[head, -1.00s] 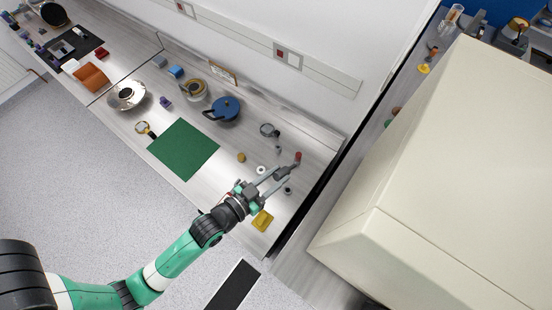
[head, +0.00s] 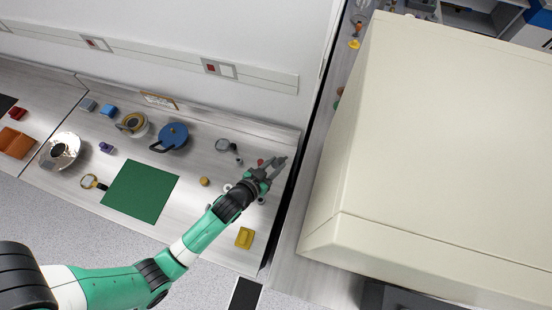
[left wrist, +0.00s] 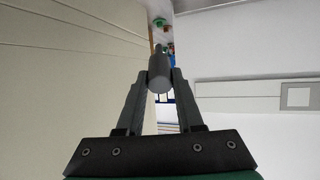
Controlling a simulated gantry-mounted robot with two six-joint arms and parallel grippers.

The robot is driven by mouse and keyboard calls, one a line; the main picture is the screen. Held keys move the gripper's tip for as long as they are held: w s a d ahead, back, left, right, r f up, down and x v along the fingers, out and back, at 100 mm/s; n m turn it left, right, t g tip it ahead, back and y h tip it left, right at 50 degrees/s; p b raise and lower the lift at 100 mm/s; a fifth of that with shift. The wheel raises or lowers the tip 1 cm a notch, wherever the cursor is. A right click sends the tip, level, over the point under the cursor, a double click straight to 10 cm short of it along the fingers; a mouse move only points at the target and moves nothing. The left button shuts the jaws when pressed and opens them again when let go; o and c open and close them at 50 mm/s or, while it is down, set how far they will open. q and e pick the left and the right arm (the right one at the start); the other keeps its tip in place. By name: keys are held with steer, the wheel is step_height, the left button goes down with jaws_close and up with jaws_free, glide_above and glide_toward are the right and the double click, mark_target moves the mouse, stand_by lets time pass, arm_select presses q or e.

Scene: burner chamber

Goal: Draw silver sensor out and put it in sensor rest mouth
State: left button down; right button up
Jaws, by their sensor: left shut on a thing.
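My left gripper (head: 276,164) is over the right end of the steel bench in the head view. In the left wrist view its two fingers (left wrist: 160,88) are closed on a grey cylinder, which I take for the silver sensor (left wrist: 159,77). The cylinder stands out beyond the fingertips and looks clear of any surface. In the head view the sensor is too small to make out between the fingers. I cannot pick out the sensor rest or its mouth with certainty. My right gripper is not in view.
A large cream housing (head: 430,130) stands right of the bench, close to my left gripper.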

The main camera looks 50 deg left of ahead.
arm_select(q)
steer(key=w+a+f+n+g+y, duration=0.25)
steer(key=a+f+n+g, duration=0.3)
steer(key=a+f, duration=0.5)
steer(key=s+a+n+g+h, duration=0.2)
steer(key=s+a+n+g, duration=0.2)
steer(key=a, duration=0.7)
steer(key=shift+s+r+g+b, duration=0.2)
steer(key=shift+s+g+b, duration=0.15)
steer(key=shift+s+g, duration=0.45)
steer(key=shift+w+r, duration=0.15)
steer(key=shift+w, duration=0.05)
step_height(320, 180, down, 5)
steer(key=b, duration=0.4)
steer(key=shift+b, duration=0.3)
